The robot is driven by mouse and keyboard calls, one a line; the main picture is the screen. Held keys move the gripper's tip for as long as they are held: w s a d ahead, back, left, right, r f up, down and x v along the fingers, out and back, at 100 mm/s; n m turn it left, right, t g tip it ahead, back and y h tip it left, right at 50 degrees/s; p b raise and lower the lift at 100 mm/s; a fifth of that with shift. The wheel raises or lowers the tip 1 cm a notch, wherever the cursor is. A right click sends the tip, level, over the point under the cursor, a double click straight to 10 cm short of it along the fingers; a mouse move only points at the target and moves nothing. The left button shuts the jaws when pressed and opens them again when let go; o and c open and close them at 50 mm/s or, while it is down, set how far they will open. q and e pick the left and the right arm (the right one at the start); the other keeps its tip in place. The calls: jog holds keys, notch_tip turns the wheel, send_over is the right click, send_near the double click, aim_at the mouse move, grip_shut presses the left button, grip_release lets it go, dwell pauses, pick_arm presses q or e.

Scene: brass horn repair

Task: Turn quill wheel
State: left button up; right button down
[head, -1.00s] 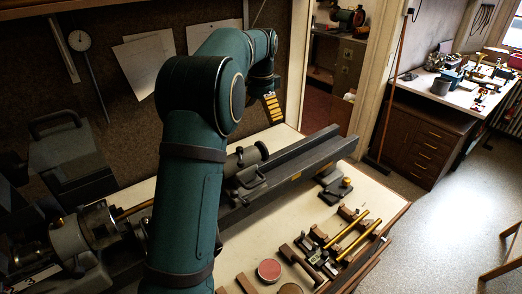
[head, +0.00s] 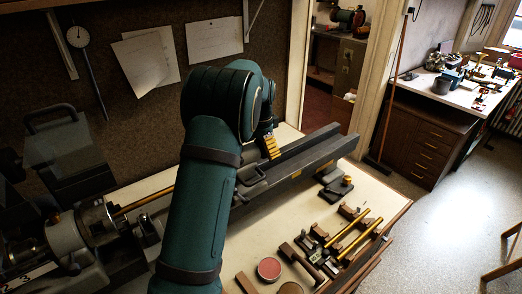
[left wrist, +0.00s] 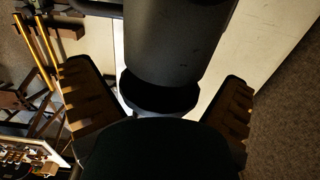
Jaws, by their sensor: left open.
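In the head view my left gripper (head: 271,146) is beyond my own arm, above the far side of the lathe bed (head: 315,160). Its yellowish finger shows there. In the left wrist view my left gripper (left wrist: 155,80) is open, one finger at each side. A thick dark grey cylinder (left wrist: 178,45) lies between the spread fingers, with a dark rounded end (left wrist: 158,97). Both fingers look apart from it. I cannot tell whether that end is the quill wheel. In the head view my arm hides most of the tailstock; a lever (head: 252,187) shows beside it. My right gripper is not in view.
The headstock (head: 95,222) with a brass rod is at left. Brass rods (head: 352,232), wooden-handled tools and a round red tin (head: 269,269) lie on the bench front. A small dark block (head: 336,188) stands by the bed. The pegboard wall rises behind.

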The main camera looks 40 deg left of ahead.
pick_arm(q)
jog(key=shift+c, duration=0.3)
jog(key=c, duration=1)
jog(key=shift+c, duration=0.2)
jog(key=g+h+p, duration=0.1)
jog(key=h+p, duration=0.2)
jog(key=p, duration=0.2)
jog(key=shift+r, duration=0.15)
jog(key=shift+h+p, duration=0.75)
jog(key=shift+h, duration=0.35)
jog(key=shift+g+h, duration=0.4)
jog(key=shift+h, duration=0.3)
